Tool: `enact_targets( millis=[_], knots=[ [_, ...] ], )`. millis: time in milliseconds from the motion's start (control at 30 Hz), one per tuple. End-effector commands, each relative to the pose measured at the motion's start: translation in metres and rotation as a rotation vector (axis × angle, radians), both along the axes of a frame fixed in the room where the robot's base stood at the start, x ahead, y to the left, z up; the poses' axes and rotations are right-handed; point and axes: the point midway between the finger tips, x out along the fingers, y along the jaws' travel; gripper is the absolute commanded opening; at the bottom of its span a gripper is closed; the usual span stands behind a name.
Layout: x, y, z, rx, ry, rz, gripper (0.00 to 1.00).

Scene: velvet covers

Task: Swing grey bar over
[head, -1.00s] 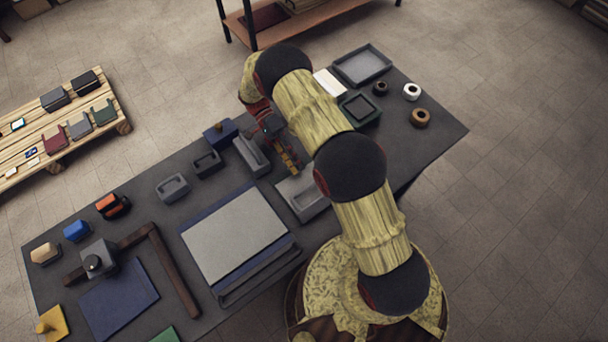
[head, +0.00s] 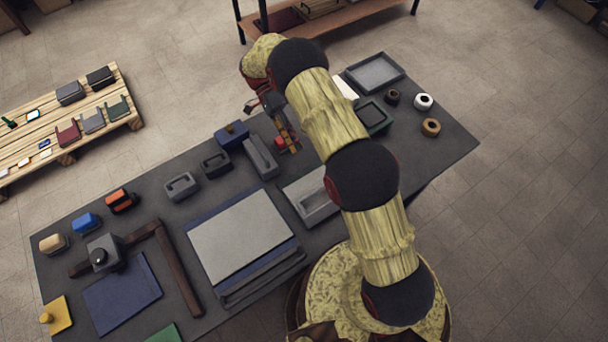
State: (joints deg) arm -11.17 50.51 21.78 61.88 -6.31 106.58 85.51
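A long grey bar-shaped block (head: 260,157) lies on the dark table, right of the small dark trays; I take it to be the grey bar. My gripper (head: 281,134) hangs at the end of my arm, just right of and above the bar's upper end. A gap seems to show between it and the bar, but the height is unclear. My arm links hide part of it, and I cannot tell whether its fingers are open or shut. A small red piece (head: 280,142) shows by its tip.
A large grey board on a blue cover (head: 240,235) lies in the middle. A grey tray (head: 312,200) is right of it, and a brown L-shaped frame (head: 178,270) left. Rings (head: 423,101) and trays stand at the upper right.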

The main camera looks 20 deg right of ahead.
Motion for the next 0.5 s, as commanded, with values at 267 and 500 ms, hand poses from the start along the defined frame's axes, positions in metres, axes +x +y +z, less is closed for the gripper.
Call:
enact_targets(
  millis=[267, 500],
  knots=[
    [-0.032, -0.006, 0.064, 0.116, -0.101, 0.046, 0.0],
    [-0.067, -0.01, 0.069, 0.429, -0.202, 0.267, 0.0]
  ],
)
